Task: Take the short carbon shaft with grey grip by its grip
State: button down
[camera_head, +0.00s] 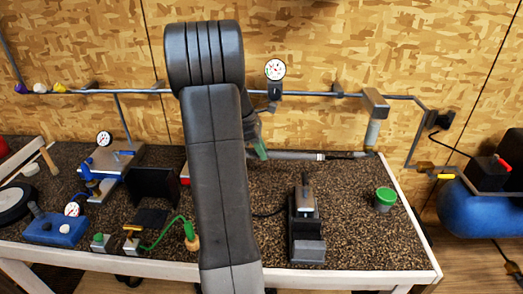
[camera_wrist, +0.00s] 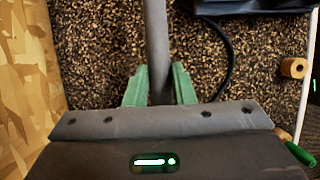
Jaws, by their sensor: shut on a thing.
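The short shaft with the grey grip (camera_head: 295,155) lies along the back of the speckled bench in the head view, its dark part running right toward the bench's corner. My gripper (camera_head: 260,148) is at its left part, mostly hidden behind my own arm. In the wrist view, the grey grip (camera_wrist: 157,35) runs up the picture between the two green fingers of my gripper (camera_wrist: 160,78). The fingers are shut on the grip, one on each side. The grip's near end is hidden behind the gripper body.
A grey rail (camera_head: 330,94) with a dial gauge (camera_head: 275,69) runs above the back of the bench. A black stand (camera_head: 306,225) and a green-lidded can (camera_head: 384,199) stand in front of the shaft. Blue fixtures (camera_head: 110,163) are at left. Bench surface between stand and can is clear.

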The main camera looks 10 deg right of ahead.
jog(key=shift+r+p, duration=3.3)
jog(key=shift+r, duration=0.7)
jog(key=shift+f, duration=0.1)
